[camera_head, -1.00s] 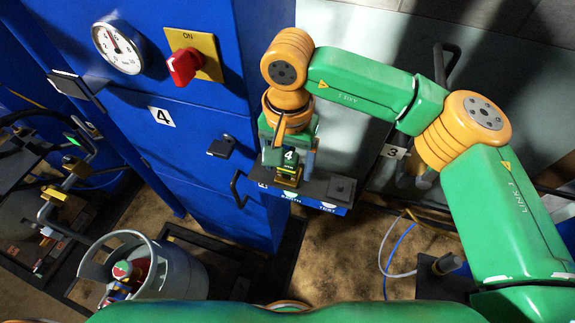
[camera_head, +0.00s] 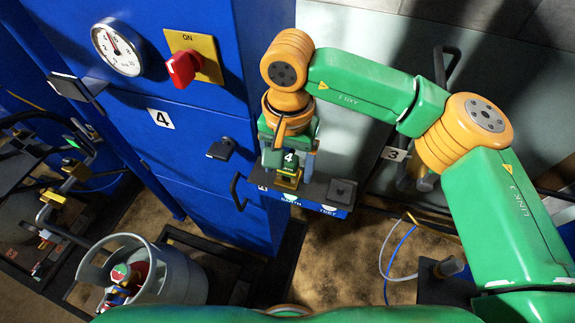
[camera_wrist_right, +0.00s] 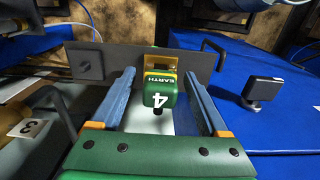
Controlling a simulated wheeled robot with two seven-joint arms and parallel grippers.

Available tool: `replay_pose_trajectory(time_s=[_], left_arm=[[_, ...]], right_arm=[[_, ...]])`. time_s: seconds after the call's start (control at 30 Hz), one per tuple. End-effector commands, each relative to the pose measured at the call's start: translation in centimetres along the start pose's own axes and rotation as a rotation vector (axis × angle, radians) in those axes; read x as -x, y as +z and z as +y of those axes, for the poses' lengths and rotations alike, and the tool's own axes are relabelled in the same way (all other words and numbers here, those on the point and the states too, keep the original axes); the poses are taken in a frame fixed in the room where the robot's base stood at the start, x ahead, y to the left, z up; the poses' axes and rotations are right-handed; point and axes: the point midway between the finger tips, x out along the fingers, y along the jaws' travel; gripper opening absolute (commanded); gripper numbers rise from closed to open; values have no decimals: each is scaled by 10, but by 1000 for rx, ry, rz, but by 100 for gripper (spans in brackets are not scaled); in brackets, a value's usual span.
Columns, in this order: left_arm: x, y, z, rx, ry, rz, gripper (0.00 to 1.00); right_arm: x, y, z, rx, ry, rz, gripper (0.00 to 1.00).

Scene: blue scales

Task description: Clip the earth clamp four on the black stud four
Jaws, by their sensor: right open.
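The earth clamp four (camera_head: 289,158) is a green block with a white 4, with a yellow part below it, at the small dark shelf. In the right wrist view the clamp (camera_wrist_right: 159,92) shows the word EARTH and stands between my two blue fingers. My right gripper (camera_wrist_right: 160,74) is open around it, with a gap on each side; it also shows in the head view (camera_head: 290,170). The black stud four (camera_head: 222,148) juts from the blue cabinet beside the 4 label, left of the gripper; the right wrist view shows it too (camera_wrist_right: 264,90). My left gripper is out of view.
The dark shelf (camera_head: 341,192) has EARTH and TEST labels on its front edge and a black handle (camera_head: 237,190) at its left. A red switch (camera_head: 183,67) and a gauge (camera_head: 117,48) are higher on the cabinet. A grey gas cylinder (camera_head: 178,272) stands lower left.

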Motion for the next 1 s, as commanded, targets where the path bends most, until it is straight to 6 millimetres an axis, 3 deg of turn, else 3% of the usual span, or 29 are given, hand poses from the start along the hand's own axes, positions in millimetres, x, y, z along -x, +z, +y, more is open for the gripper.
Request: replay_pose_trajectory(time_s=[0.23, 0.5, 0.53, 1.0], left_arm=[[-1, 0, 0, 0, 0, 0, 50], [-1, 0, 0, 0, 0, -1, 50], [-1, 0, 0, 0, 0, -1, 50], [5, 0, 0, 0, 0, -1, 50]], right_arm=[[0, 0, 0, 0, 0, 0, 78], [0, 0, 0, 0, 0, 0, 5], [0, 0, 0, 0, 0, 0, 0], [9, 0, 0, 0, 0, 0, 0]])
